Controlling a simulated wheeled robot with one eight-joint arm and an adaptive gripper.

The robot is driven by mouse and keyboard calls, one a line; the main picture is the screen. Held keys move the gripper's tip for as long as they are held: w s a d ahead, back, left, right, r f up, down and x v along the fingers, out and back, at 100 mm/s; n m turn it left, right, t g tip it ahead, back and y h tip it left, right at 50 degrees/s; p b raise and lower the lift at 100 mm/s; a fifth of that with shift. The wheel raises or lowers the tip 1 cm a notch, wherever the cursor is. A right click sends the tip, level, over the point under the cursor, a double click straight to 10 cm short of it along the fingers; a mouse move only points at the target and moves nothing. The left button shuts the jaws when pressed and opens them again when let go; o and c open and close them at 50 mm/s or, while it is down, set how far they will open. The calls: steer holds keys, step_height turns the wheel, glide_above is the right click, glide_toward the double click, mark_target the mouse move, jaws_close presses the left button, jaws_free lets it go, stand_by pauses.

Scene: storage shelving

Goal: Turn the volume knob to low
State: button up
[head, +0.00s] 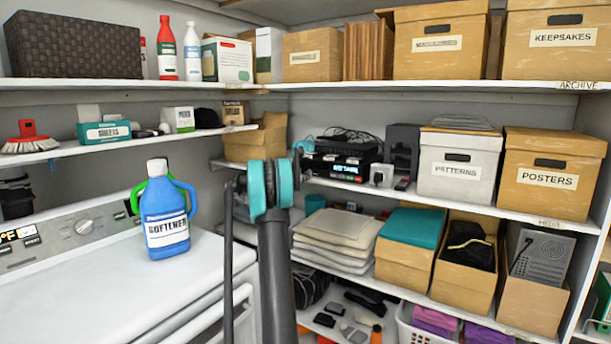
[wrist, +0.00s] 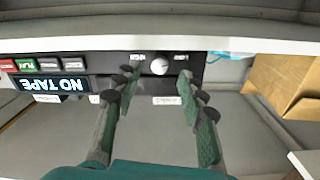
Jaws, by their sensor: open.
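The volume knob (wrist: 160,66) is a small round pale knob on the front of a black audio device (wrist: 130,68) with a lit "NO TAPE" display. In the wrist view it lies between the tips of my gripper (wrist: 156,80). The two dark green fingers are spread apart, one on each side, with no visible contact with the knob. Small labels flank the knob; their words and its pointer are too small to read. In the head view the black device (head: 345,171) stands on the middle shelf, with my teal wrist in front and left of it; the knob is not discernible there.
A shelf board (wrist: 160,46) runs along the device's edge in the wrist view. A cardboard box (wrist: 275,85) is beside it. In the head view, a white PATTERNS box (head: 457,185) stands right of the device, and a washer (head: 90,290) with a softener jug (head: 167,222) stands left.

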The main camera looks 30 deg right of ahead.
mark_target(309, 172)
steer(key=shift+x, duration=1.45)
jaws_close()
